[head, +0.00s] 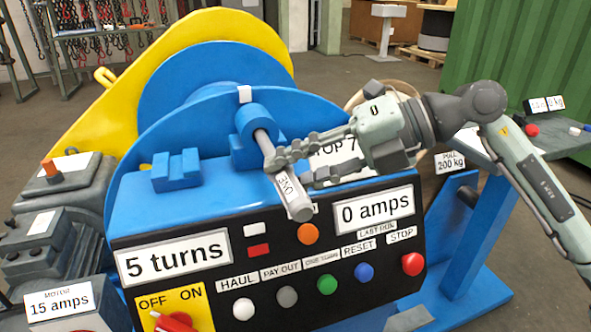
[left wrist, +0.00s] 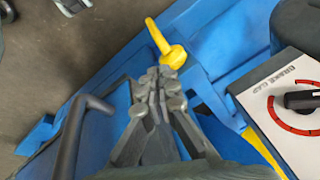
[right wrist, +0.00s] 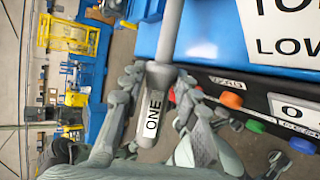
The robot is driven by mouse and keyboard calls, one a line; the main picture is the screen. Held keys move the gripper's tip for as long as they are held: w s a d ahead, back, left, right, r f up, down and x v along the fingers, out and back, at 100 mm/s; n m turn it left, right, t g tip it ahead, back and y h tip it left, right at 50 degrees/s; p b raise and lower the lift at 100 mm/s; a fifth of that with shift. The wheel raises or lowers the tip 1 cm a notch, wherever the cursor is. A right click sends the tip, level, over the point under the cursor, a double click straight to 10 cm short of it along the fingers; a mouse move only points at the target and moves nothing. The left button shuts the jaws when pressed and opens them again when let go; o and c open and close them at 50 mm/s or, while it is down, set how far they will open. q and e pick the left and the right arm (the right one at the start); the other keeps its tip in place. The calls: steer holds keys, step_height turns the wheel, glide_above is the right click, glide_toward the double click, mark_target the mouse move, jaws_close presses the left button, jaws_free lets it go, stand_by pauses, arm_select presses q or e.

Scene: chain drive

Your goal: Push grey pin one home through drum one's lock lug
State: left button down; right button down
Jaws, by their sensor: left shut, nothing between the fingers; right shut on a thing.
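The grey pin one (head: 287,188) has a thick handle labelled ONE and a thinner shank. In the head view its shank end meets the blue ring of the lock lug (head: 257,122) on top of the drum housing; how deep it sits inside is hidden. My right gripper (head: 275,162) is shut on the pin where shank and handle meet; the handle (right wrist: 150,115) shows between its fingers in the right wrist view. The blue drum (head: 215,85) stands behind the lug.
The black control panel (head: 330,250) with coloured buttons lies below the pin, with a "5 turns" display (head: 172,256) and a "0 amps" display (head: 375,212). A blue block (head: 176,171) sits left of the lug. A grey bent handle (left wrist: 72,130) is beside my left gripper.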

steer(key=shift+w+a+r+p, duration=0.1)
steer(key=shift+w+a+p, duration=0.35)
steer(key=shift+w, duration=1.1)
steer(key=shift+w+a+p, duration=0.2)
steer(key=shift+w+a, duration=0.4)
steer(key=shift+w, duration=0.95)
steer(key=shift+w+a+r+p, duration=0.1)
steer(key=shift+w+a+p, duration=0.35)
steer(key=shift+w, duration=1.1)
steer(key=shift+f, duration=0.1)
steer(key=shift+s+d, duration=0.3)
steer(key=shift+s, duration=0.6)
steer(key=shift+s+d, duration=0.25)
steer(key=shift+s, duration=0.6)
steer(key=shift+s+d, duration=0.3)
steer(key=shift+s, duration=0.6)
steer(key=shift+s+d, duration=0.3)
steer(key=shift+s, duration=0.65)
steer(key=shift+s+d, duration=0.3)
steer(key=shift+s, duration=0.6)
steer(key=shift+s+d, duration=0.3)
steer(key=shift+s, duration=0.65)
